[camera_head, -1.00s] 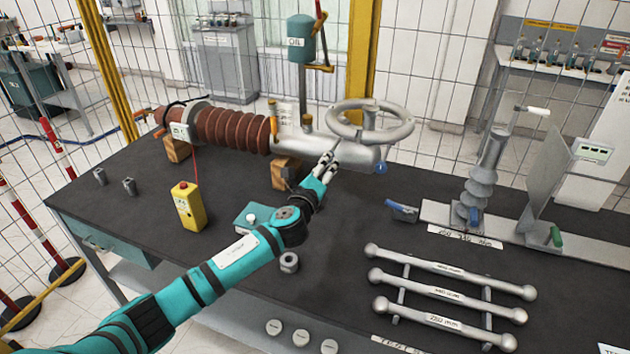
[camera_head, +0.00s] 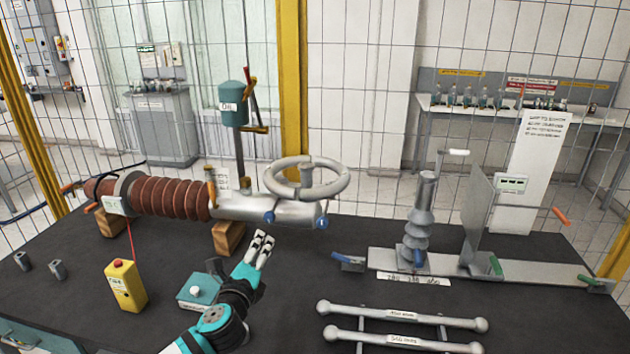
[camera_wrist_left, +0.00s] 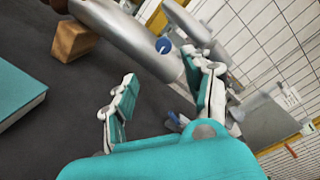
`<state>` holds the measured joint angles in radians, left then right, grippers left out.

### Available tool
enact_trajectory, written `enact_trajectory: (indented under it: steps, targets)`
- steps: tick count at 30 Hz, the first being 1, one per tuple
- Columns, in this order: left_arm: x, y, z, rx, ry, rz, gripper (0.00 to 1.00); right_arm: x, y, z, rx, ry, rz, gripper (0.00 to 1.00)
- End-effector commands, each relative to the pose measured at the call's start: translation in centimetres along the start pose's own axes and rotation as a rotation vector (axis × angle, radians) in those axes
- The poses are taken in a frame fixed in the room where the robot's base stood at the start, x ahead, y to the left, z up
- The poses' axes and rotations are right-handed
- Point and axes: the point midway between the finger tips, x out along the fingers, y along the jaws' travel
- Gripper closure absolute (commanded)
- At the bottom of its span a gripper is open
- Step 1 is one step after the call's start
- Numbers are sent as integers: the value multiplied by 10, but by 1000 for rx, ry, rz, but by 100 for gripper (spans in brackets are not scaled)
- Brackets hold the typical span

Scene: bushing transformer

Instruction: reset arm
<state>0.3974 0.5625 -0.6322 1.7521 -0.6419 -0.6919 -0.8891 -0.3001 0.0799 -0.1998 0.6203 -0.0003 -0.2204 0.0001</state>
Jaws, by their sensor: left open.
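My left gripper (camera_head: 262,247) is in front of the bushing transformer's grey metal end, above the dark table. In the left wrist view its two fingers (camera_wrist_left: 160,95) stand apart with nothing between them. The bushing (camera_head: 172,197) has a ribbed brown body and a grey cylinder (camera_head: 285,213) with a round handwheel (camera_head: 306,178) on top. The cylinder also shows in the left wrist view (camera_wrist_left: 125,38), beyond the fingers. It rests on wooden blocks (camera_head: 229,236). My right gripper is not in view.
A yellow control box (camera_head: 125,287) and a teal box (camera_head: 203,291) stand on the table (camera_head: 285,300) left of my arm. Grey bars (camera_head: 400,315) lie at the front right. A grey ribbed stand (camera_head: 416,225) is at the right. Wire fencing runs behind the table.

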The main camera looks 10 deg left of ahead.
Motion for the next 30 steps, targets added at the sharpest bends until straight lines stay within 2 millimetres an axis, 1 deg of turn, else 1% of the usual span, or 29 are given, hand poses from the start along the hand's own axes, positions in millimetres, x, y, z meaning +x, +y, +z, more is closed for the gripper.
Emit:
enact_trajectory:
  steps: [1, 2, 5, 6, 8, 9, 12, 15, 18, 24, 30]
  targets:
    - [-11, 9, -11, -78, 11, 38, 49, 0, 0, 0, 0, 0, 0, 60]
    - [-20, 16, -18, -143, 13, 70, 49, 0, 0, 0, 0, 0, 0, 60]
    - [-63, 48, -43, -444, 10, 236, 49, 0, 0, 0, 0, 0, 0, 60]
    - [-85, 64, -53, -584, 0, 323, 49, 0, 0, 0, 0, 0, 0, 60]
    - [-123, 86, -67, -791, -28, 462, 49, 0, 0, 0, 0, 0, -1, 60]
    - [-148, 100, -75, -914, -54, 553, 49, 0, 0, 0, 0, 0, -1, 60]
    - [-201, 124, -89, -1150, -127, 743, 49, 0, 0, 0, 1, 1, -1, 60]
    - [-244, 138, -98, -1305, -195, 886, 49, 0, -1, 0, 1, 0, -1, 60]
    - [-279, 146, -104, -1418, -260, 1000, 49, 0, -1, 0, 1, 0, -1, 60]
    - [-338, 154, -111, -1581, -385, 1183, 49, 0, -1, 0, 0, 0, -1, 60]
    - [-392, 155, -113, -1699, -517, 1342, 49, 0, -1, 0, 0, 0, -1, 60]
